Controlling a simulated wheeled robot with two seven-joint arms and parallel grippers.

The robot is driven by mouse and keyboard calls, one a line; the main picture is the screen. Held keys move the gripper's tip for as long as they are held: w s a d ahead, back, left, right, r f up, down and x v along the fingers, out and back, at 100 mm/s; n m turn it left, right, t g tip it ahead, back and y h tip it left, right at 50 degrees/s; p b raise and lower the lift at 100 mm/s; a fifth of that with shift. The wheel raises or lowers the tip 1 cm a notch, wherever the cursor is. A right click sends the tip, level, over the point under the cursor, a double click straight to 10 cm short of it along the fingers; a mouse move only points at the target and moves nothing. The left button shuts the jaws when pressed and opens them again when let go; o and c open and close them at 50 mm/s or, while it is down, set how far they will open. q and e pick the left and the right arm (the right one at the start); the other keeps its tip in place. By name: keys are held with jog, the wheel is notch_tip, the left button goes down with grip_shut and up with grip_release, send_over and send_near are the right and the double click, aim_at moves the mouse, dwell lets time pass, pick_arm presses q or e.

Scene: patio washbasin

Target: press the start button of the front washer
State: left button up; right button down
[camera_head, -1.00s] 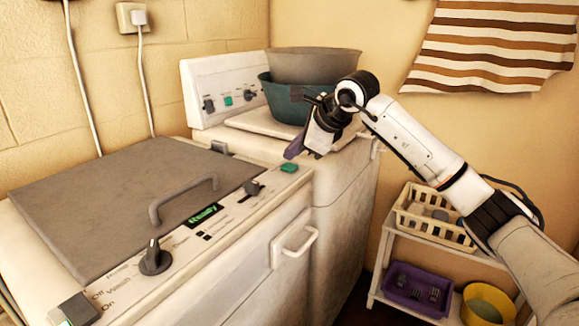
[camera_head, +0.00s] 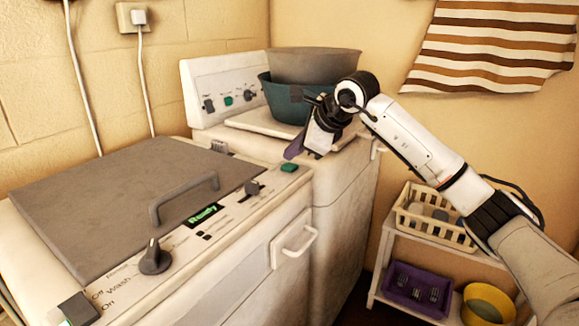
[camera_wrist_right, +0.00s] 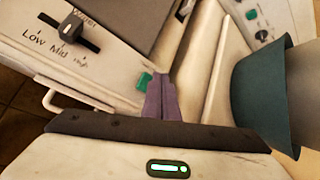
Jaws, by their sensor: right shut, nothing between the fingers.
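The front washer (camera_head: 235,245) stands at the left with its grey lid shut. Its display reads "Ready" (camera_head: 203,215), and a knob stands beside the Wash marking. The green start button (camera_head: 290,167) is at the far right corner of its panel; it also shows in the right wrist view (camera_wrist_right: 145,81). My right gripper (camera_head: 293,152) is shut and empty, its purple fingertips just above and behind the button in the head view. In the right wrist view the fingertips (camera_wrist_right: 161,78) appear right beside the button; I cannot tell whether they touch it. My left gripper is not in view.
A second washer (camera_head: 345,185) stands behind, with a teal basin (camera_head: 283,105) and a grey basin (camera_head: 315,65) stacked on it, close to my right gripper. A shelf at the right holds a cream basket (camera_head: 410,218), a purple tray and a yellow bowl.

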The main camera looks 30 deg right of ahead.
aim_at(293, 168)
jog(key=shift+f, duration=0.4)
jog(key=shift+f+b, duration=0.45)
jog(key=shift+f, duration=0.05)
dwell(0.5)
dwell(0.7)
jog(key=shift+r+p, duration=0.85)
jog(key=shift+r, duration=0.1)
jog(key=shift+r, duration=0.1)
notch_tip(293, 168, up, 5)
jog(key=p, duration=0.4)
jog(key=shift+f, duration=0.2)
